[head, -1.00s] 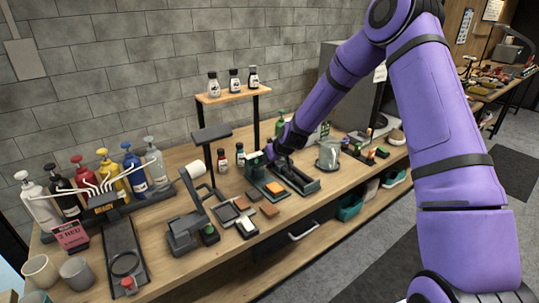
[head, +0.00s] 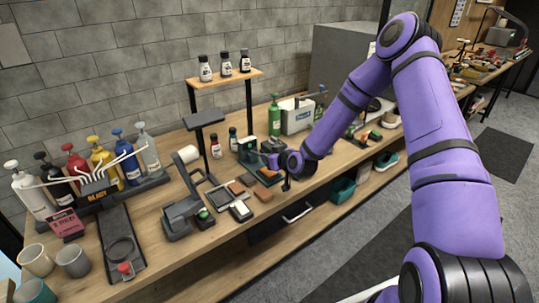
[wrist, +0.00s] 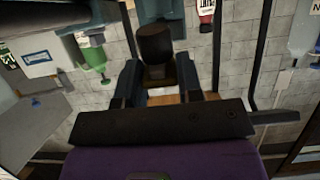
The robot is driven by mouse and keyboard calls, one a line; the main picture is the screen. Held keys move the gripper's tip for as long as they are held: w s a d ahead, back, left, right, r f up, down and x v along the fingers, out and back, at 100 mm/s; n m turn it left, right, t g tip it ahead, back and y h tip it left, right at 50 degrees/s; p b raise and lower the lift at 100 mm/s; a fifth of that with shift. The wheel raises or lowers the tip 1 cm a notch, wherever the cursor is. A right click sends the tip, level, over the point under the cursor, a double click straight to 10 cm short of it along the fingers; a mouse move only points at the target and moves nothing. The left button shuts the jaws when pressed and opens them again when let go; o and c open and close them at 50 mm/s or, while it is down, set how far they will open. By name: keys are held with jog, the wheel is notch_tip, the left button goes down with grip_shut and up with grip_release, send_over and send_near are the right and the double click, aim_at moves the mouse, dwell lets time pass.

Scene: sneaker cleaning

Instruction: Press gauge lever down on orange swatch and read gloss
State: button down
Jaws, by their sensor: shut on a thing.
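The dark green gauge (head: 247,150) stands on the bench in the head view, right of the two small bottles. An orange swatch (head: 267,172) lies at its base, partly covered by my wrist. My gripper (head: 271,160) is at the gauge's right side, just above the swatch. In the wrist view, the fingers of my gripper (wrist: 158,84) are on both sides of a dark knob (wrist: 155,43), which looks like the gauge lever's end. They are shut on it. I cannot tell how far down the lever is. No gloss reading is legible.
Brown and dark tiles (head: 235,188) lie left of the swatch. A stand (head: 183,205) with a white roll is further left. A green bottle (head: 274,117) and a white box (head: 297,115) stand behind. A small shelf (head: 225,79) with bottles rises at the back.

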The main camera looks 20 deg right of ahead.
jog(key=shift+f, duration=0.15)
jog(key=c, duration=0.8)
grip_release()
jog(key=shift+o, duration=0.2)
jog(key=v, duration=1)
jog(key=shift+s, duration=0.35)
jog(key=shift+d, duration=0.1)
